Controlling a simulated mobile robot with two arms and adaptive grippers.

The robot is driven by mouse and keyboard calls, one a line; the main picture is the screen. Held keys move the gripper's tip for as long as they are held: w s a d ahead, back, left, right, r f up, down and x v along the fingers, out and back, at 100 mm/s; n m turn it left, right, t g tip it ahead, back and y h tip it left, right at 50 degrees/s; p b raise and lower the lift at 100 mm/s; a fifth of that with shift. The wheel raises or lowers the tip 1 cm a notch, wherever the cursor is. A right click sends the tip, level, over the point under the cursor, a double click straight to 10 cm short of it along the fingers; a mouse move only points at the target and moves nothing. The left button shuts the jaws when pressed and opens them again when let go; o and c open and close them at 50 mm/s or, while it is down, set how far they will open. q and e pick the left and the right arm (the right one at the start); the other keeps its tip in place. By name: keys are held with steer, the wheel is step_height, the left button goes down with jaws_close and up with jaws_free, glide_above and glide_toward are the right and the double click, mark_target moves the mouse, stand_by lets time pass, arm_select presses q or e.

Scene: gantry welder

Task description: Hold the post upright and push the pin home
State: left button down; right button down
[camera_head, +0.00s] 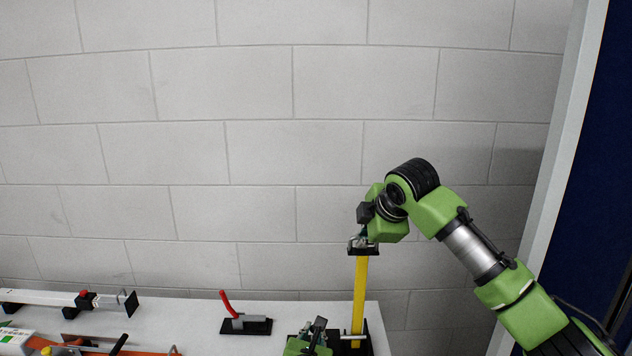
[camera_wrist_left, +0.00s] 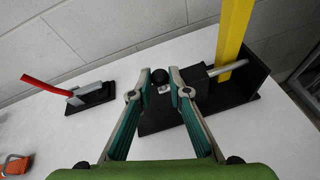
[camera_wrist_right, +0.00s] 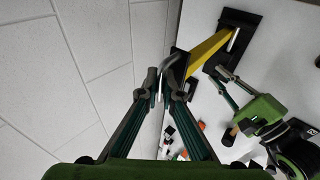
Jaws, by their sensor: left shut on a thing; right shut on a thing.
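The yellow post (camera_head: 360,295) stands upright at the table's right end, its foot at a black base fixture (camera_wrist_left: 258,75). My right gripper (camera_head: 362,242) is above the post's top, shut on a grey curved handle (camera_wrist_right: 168,62) over the black cap (camera_head: 363,252). The pin's grey rod (camera_wrist_left: 226,68) shows between the fixture's black block (camera_wrist_left: 185,72) and the post's foot. How deep the pin sits cannot be told.
A toggle clamp with a red handle (camera_head: 226,303) stands on the white table (camera_head: 190,310) left of the fixture. Several tools and orange bars (camera_head: 105,348) lie at the far left. A block wall (camera_head: 260,150) stands behind, and a white-edged dark panel (camera_head: 600,150) at right.

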arm_select(q)
steer(key=c, duration=1.8)
jaws_free()
arm_select(e)
steer(key=shift+w+r, duration=0.1)
steer(key=shift+r, duration=0.15)
arm_select(q)
steer(key=shift+o, duration=0.2)
steer(key=shift+d, duration=0.1)
steer(key=v, duration=0.8)
steer(key=shift+f, duration=0.15)
arm_select(e)
steer(key=c, duration=1.8)
jaws_free()
arm_select(q)
steer(key=shift+s+a, duration=0.1)
steer(key=shift+a, duration=0.1)
arm_select(e)
steer(key=shift+o, duration=0.2)
steer(key=shift+s, duration=0.25)
steer(key=shift+w+f, duration=0.1)
steer(key=shift+f, duration=0.1)
